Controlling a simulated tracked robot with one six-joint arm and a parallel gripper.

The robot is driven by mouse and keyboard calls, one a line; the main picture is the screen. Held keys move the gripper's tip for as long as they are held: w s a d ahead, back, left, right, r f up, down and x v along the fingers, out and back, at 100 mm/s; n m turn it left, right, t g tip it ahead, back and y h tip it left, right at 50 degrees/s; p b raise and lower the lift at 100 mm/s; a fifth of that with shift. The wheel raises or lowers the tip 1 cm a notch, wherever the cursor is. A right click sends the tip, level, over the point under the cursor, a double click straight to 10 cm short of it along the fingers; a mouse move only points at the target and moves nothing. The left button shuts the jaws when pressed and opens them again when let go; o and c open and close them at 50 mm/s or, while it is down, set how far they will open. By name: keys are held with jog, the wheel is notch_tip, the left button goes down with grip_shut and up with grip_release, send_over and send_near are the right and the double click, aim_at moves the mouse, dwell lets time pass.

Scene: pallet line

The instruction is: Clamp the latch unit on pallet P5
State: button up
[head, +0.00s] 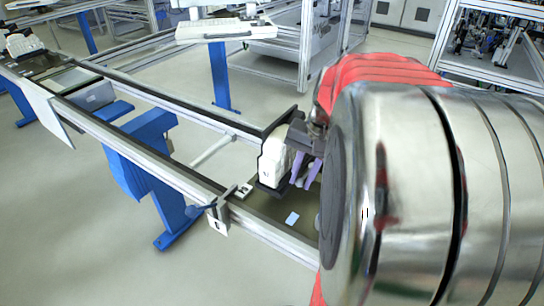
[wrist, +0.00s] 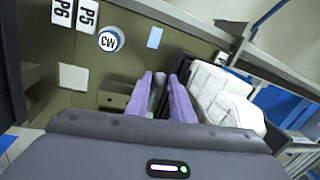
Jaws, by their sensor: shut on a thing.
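A white block-shaped unit (head: 274,158), which looks like the latch unit, stands upright on a dark pallet (head: 268,208). It also shows in the wrist view (wrist: 230,97), right of my fingers. A label reading P5 (wrist: 87,17) lies on the olive pallet surface (wrist: 195,45). My gripper (wrist: 164,97) has two purple fingers closed on a narrow grey part (wrist: 158,88) beside the white unit. In the head view, my gripper (head: 304,170) is just right of the unit. Whether the grey part belongs to the unit cannot be told; its lower end is hidden.
A P6 label (wrist: 62,12) and a round M3 marker (wrist: 110,40) are near P5. A light blue card (head: 292,218) lies on the pallet. Conveyor rails run to the far left, with a bracket (head: 218,217) on the near rail. A white terminal (head: 226,29) stands behind.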

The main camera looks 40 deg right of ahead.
grip_shut()
jog(key=shift+a, duration=0.15)
